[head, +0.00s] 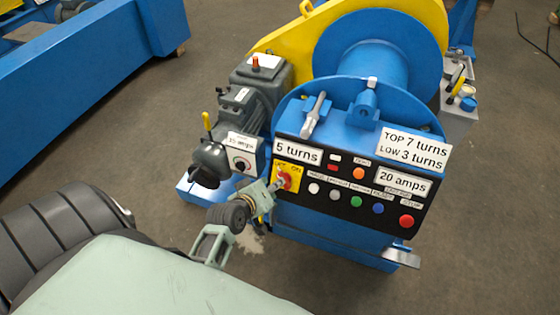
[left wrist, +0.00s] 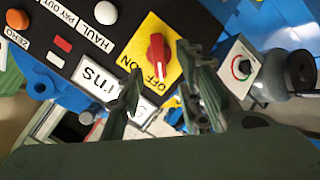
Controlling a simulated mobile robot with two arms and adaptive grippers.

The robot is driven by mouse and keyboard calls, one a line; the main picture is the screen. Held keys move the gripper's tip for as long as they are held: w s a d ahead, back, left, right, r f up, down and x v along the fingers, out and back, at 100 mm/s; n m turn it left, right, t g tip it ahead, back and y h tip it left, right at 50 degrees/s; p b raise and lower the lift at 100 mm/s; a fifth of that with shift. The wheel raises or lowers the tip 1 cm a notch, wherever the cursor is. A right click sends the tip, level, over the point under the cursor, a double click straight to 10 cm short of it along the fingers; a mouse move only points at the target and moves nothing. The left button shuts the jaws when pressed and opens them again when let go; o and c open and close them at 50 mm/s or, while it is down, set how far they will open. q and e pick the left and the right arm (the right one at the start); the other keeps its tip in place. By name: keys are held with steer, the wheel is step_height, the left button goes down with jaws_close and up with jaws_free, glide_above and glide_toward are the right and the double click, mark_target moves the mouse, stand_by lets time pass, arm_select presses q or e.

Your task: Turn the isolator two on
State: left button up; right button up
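A red rotary switch (head: 286,181) on a yellow plate marked OFF and ON sits at the left of the black control panel. In the left wrist view the red switch (left wrist: 156,52) has its lower end close to the word OFF. A second, smaller switch (head: 241,164) is on a white-faced box left of the panel; in the left wrist view its dark knob (left wrist: 242,67) has a red and green ring. I cannot tell which is isolator two. My left gripper (head: 275,187) is close to the red switch; its fingers (left wrist: 158,70) are apart and empty. My right gripper is out of view.
Coloured push buttons, including a green one (head: 355,202) and a red one (head: 406,221), sit right of the red switch. A grey motor (head: 245,105) and lever are to the left. The blue drum (head: 370,60) stands behind. Floor is free at the right.

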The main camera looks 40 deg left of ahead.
arm_select(q)
steer(key=x, duration=0.5)
steer(key=shift+w+f, duration=0.2)
steer(key=shift+w, duration=0.05)
steer(key=shift+c, duration=0.2)
jaws_close()
